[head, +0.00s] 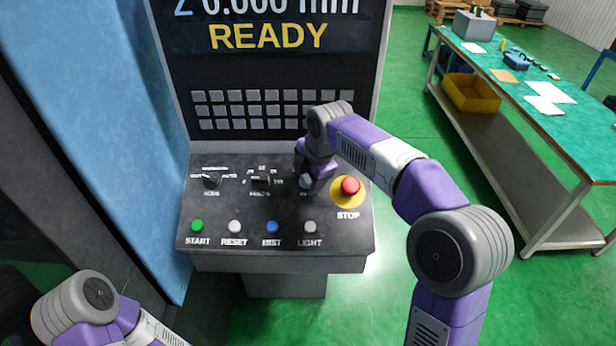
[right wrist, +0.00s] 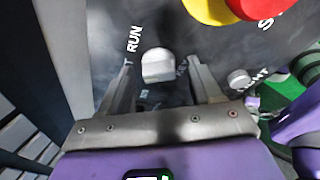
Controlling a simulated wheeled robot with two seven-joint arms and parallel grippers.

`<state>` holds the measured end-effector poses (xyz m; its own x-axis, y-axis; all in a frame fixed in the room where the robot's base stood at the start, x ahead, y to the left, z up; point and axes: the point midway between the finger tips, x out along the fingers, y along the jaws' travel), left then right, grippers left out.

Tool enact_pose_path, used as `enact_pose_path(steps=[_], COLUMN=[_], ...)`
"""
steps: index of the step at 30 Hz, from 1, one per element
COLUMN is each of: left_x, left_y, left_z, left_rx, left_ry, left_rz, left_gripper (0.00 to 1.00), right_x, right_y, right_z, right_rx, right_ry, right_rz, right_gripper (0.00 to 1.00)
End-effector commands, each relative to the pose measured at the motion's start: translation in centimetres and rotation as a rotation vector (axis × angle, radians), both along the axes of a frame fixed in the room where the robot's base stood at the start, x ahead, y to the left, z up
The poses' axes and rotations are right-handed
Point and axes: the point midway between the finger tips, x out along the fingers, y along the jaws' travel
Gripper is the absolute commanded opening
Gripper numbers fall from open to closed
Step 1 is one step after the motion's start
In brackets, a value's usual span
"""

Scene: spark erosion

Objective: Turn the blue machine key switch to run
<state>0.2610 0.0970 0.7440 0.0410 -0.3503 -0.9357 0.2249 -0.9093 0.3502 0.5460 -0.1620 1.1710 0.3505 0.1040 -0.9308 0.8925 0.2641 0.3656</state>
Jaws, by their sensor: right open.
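The key switch (right wrist: 157,66) is a pale grey knob on the dark panel, with the word RUN printed to its upper left in the right wrist view. Other lettering near it is partly hidden or too small to read. My right gripper (right wrist: 160,72) is open, with one finger on each side of the knob; I cannot tell whether either finger touches it. In the head view my right gripper (head: 312,182) points down at the panel left of the stop button and mostly covers the switch. My left arm shows at the lower left, but its gripper is out of view.
The red stop button (head: 349,186) on its yellow base is close to my right gripper. The control panel (head: 215,243) also carries two other knobs and the START (head: 197,226), RESET, blue and LIGHT (head: 310,227) buttons. A screen reads READY. A green-topped bench (head: 510,92) stands at right.

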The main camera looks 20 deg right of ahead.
Motion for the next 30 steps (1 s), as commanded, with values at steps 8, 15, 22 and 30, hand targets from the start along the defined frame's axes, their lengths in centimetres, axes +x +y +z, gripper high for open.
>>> enact_pose_path(steps=[8, 15, 22, 30], left_x=[0.01, 0.01, 0.01, 0.01], left_y=[-0.01, -0.01, 0.0, -0.01], left_z=[-0.02, -0.02, -0.02, -0.17], left_rx=[0.0, 0.0, 0.0, 0.0], left_ry=[0.0, 0.0, 0.0, 0.0], left_rz=[0.0, 0.0, 0.0, 0.0], left_gripper=[0.0, 0.0, 0.0, 0.0], right_x=[0.08, 0.08, 0.07, 0.06], right_y=[0.0, 0.0, 0.01, 0.0], right_z=[-0.17, -0.16, -0.18, -0.22], right_rx=[0.0, 0.0, 0.001, 0.026], right_ry=[0.0, 0.0, 0.0, -0.008], right_rz=[0.0, 0.0, -0.002, -0.058], right_gripper=[0.64, 0.29, 0.08, 0.08])
